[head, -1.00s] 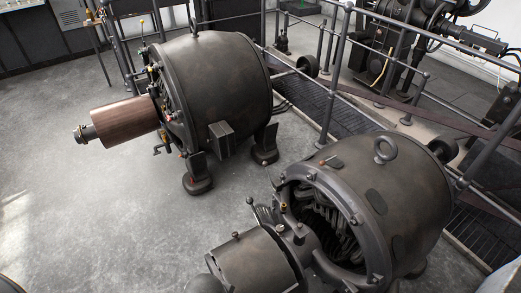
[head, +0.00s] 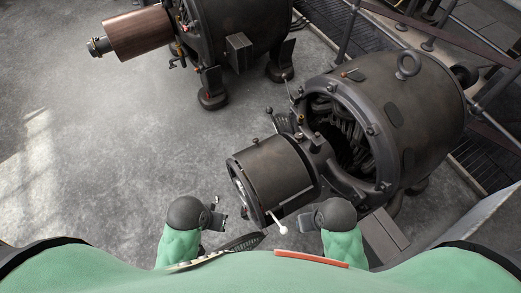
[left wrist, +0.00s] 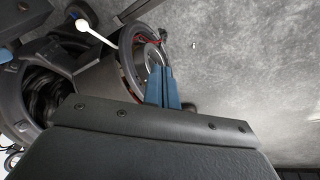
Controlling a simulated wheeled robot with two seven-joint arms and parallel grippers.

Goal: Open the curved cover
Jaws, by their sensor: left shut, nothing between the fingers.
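The near dynamo (head: 400,110) stands at right, its end showing dark windings. A dark curved cover (head: 268,170) wraps the drum in front of it; I cannot tell where its edges are. A lever with a white knob (head: 281,228) sticks out from the drum's lower side. In the left wrist view, the drum (left wrist: 103,78) and the white-knobbed lever (left wrist: 95,32) lie beyond the fingers. My left gripper (head: 220,212) is left of the lever, apart from it. Its blue fingers (left wrist: 162,82) are shut and empty. My right gripper (head: 308,219) is right of the lever; its fingers are unclear.
A second dynamo (head: 235,40) with a brown cylinder (head: 137,33) stands at the back left. Railings (head: 420,25) run behind the near dynamo. The grey floor (head: 110,160) at left is clear. A grey block (head: 385,238) lies right of my right arm.

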